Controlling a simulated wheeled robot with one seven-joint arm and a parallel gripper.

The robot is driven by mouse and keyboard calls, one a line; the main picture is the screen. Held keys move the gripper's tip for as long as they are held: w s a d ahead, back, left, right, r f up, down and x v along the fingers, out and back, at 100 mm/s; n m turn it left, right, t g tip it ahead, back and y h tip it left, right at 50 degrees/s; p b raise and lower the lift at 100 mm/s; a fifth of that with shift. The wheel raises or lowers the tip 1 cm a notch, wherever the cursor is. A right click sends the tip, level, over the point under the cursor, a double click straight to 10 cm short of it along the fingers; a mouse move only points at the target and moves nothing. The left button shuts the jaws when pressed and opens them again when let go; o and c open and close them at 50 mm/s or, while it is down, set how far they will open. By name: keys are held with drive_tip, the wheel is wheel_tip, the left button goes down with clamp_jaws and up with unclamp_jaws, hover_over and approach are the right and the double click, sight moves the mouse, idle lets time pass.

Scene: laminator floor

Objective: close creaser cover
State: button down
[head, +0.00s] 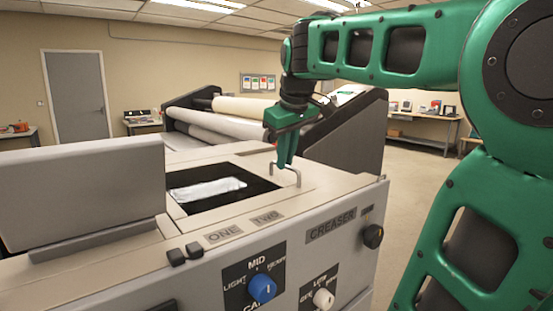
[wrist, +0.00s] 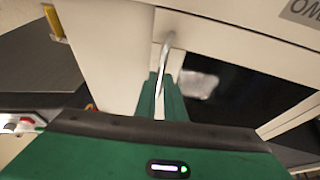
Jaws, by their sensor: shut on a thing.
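The creaser is a pale grey machine (head: 335,212) with a "CREASER" label on its front. A dark opening (head: 238,197) in its top is uncovered, and a white object (head: 207,189) lies inside. A metal bar handle (head: 298,175) stands on the pale top surface to the right of the opening, apparently the cover's handle; the cover's own edges are hard to make out. My gripper (head: 286,162) points down with its fingers shut on this handle. In the wrist view the handle (wrist: 166,45) runs between the green fingers (wrist: 160,97), beside the dark opening.
A raised grey box-shaped part (head: 80,190) stands left of the opening. A blue knob (head: 262,288), a white knob (head: 323,298) and a black knob (head: 373,236) stick out of the front. A roll machine (head: 230,125) stands behind. Open floor shows at right.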

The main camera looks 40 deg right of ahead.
drive_tip(key=shift+a, duration=0.3)
drive_tip(key=c, duration=1.8)
unclamp_jaws()
drive_tip(key=shift+a, duration=0.15)
drive_tip(key=shift+c, duration=0.2)
drive_tip(key=shift+r, duration=0.2)
drive_tip(key=v, duration=1)
drive_tip(key=shift+s+r, duration=0.1)
